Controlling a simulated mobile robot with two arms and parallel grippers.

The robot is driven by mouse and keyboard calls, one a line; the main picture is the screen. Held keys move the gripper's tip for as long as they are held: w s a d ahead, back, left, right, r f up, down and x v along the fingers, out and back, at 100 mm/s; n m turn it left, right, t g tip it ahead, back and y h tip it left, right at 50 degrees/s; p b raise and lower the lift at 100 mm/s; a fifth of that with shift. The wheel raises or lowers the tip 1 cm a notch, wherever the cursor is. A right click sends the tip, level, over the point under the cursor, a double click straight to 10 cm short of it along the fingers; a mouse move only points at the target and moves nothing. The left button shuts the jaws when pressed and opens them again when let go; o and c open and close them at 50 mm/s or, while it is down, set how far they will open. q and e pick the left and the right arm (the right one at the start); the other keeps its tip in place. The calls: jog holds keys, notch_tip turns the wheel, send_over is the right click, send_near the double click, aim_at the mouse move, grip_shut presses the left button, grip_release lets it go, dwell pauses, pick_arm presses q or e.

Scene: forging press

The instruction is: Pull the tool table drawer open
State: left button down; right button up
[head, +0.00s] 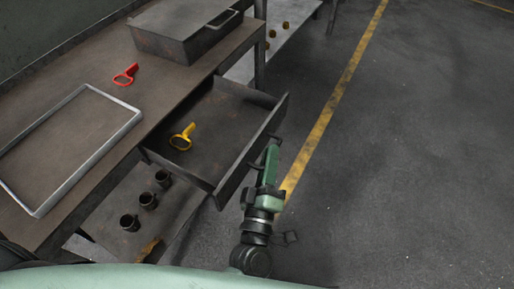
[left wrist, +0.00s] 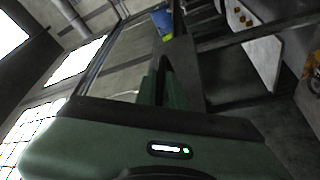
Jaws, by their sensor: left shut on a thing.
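The tool table drawer (head: 222,125) stands pulled well out from under the tabletop in the head view. A yellow ring-handled tool (head: 182,137) lies inside it. My left gripper (head: 271,152) is at the outer side of the drawer front, shut on the drawer handle (head: 277,137). Its fingers hide most of the handle. The left wrist view shows the green gripper body close up, with its fingers (left wrist: 153,88) beside a dark panel; the grip itself is not clear there. My right gripper is not in view.
The tool table (head: 160,107) carries a red ring-handled tool (head: 125,75), a metal-rimmed tray (head: 137,120) and a grey box (head: 180,30). Several dark cups (head: 148,200) stand on the shelf below. The floor right of the drawer is clear, with a yellow line (head: 335,95).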

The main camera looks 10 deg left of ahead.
pick_arm(q)
jog(key=shift+s+d, duration=0.1)
jog(key=shift+d, duration=0.15)
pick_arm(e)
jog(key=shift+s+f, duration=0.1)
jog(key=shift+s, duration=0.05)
pick_arm(q)
jog(key=c, duration=1.5)
grip_release()
jog(key=v, duration=0.7)
jog(key=shift+s, duration=0.4)
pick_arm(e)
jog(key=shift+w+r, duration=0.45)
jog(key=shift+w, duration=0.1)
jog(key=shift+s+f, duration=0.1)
